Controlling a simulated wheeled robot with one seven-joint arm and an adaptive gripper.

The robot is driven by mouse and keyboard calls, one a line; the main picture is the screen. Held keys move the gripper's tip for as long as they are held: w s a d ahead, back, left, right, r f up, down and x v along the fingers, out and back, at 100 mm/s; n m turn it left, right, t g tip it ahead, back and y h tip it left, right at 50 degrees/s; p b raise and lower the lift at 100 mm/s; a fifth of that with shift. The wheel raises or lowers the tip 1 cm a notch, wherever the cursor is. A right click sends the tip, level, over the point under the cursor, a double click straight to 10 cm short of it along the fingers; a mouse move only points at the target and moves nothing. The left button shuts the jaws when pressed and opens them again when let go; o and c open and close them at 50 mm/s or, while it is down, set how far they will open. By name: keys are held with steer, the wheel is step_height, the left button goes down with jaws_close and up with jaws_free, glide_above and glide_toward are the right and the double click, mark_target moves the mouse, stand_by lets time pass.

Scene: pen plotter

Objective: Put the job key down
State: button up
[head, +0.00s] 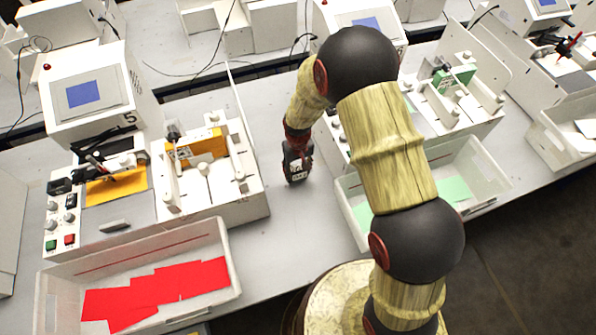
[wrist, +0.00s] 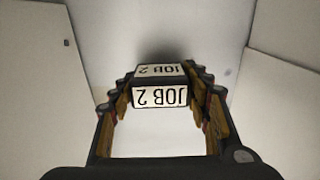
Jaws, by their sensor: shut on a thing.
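The job key (wrist: 160,96) is a dark block with white labels reading "JOB 2", seen upside down in the wrist view. My gripper (wrist: 162,104) is shut on it, with a finger on each side. In the head view my gripper (head: 297,158) points down between two plotter stations, and the dark key (head: 297,176) shows at its tip, over the grey table (head: 282,230). I cannot tell whether the key touches the table.
A plotter (head: 115,185) with a blue screen and an orange sheet stands left. A white tray (head: 228,250) with red sheets is in front of it. Another tray (head: 500,183) with green sheets lies right, partly behind my arm. Bare table lies between the stations.

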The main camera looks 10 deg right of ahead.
steer(key=shift+f, duration=0.2)
steer(key=o, duration=1)
steer(key=shift+o, duration=0.5)
steer(key=shift+r, duration=0.1)
step_height(320, 180, up, 12)
steer(key=shift+r+p, duration=0.15)
steer(key=shift+p, duration=0.65)
